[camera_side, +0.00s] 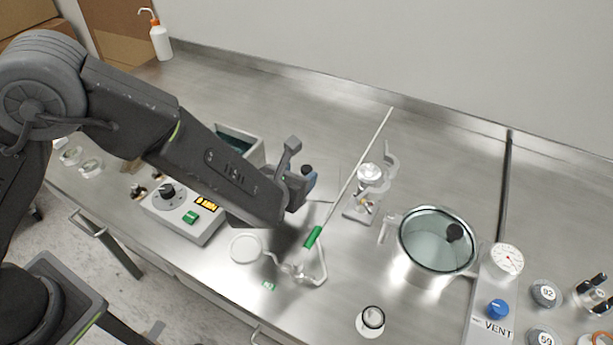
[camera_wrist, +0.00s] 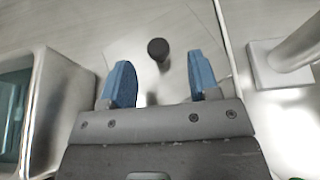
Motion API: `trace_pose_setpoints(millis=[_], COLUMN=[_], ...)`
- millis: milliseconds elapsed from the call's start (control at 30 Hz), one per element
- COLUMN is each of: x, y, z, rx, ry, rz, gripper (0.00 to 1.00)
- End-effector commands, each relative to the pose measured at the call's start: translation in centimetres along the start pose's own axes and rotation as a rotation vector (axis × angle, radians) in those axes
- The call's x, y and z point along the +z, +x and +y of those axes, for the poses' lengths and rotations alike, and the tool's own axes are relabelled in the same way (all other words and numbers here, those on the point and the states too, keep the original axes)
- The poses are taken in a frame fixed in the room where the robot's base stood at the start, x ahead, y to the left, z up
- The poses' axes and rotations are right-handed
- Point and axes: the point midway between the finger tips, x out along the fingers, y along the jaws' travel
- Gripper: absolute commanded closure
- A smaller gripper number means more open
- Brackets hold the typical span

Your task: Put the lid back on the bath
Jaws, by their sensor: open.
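The bath is a square metal tank (camera_side: 255,152), partly hidden behind my arm in the side view. Its top is open, with dark teal inside, and its wall (camera_wrist: 52,85) shows at the left of the wrist view. The lid (camera_side: 326,190) is a thin, pale square plate lying flat on the bench right of the bath. It also shows in the wrist view (camera_wrist: 128,46), with an upright black knob (camera_wrist: 158,49). My gripper (camera_wrist: 159,60) is open above the lid, blue fingers either side of the knob in the picture, touching neither. In the side view my gripper (camera_side: 306,182) partly hides the lid.
A stand (camera_side: 362,205) with a clamp is right of the lid, with a thin pale rod (camera_side: 358,165) between. A glass-topped round chamber (camera_side: 437,240) and gauge panel (camera_side: 490,295) are farther right. A control box (camera_side: 185,212) and glass tubing (camera_side: 300,270) are in front.

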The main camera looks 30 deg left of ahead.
Motion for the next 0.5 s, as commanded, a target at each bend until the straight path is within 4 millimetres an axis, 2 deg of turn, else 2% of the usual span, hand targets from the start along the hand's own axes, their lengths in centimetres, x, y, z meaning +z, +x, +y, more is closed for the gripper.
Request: trace_pose_setpoints(millis=[167,400,500], x=[-0.1,-0.3,-0.3], y=[1.4,4.8,5.4], z=[0.1,0.4,0.3], rx=[0.0,0.001,0.0], ry=[0.001,0.001,0.0], rz=[0.0,0.0,0.0], gripper=[0.44,0.44,0.44])
